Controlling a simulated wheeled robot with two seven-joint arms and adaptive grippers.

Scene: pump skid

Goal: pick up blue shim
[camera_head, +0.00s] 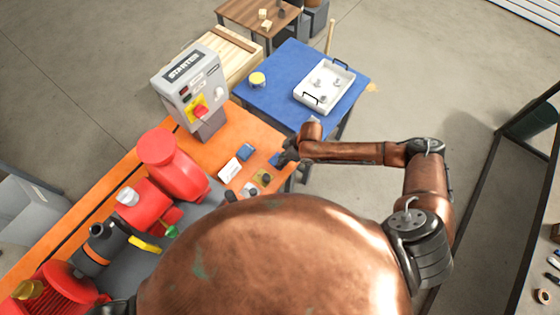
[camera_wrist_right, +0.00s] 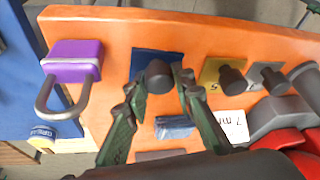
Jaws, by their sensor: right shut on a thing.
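The blue shim (camera_wrist_right: 143,60) is a dark blue square plate with a dark round knob (camera_wrist_right: 158,76). It also shows beside my gripper in the head view (camera_head: 274,158). My right gripper (camera_wrist_right: 160,84) is over the orange bench top, its two fingers on either side of the knob and shut on it. The plate appears at the bench surface; I cannot tell whether it touches. A yellow shim (camera_wrist_right: 221,72) and a grey shim (camera_wrist_right: 267,74), each with a dark knob, are to the right in the wrist view. My left gripper is not in view.
A purple padlock (camera_wrist_right: 73,61) is at the left of the wrist view. A blue block (camera_wrist_right: 174,127) and a white card (camera_wrist_right: 232,122) lie nearby. Red pump parts (camera_head: 172,165) and the starter box (camera_head: 190,88) crowd the bench. A blue table (camera_head: 265,95) holds a white tray (camera_head: 343,72).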

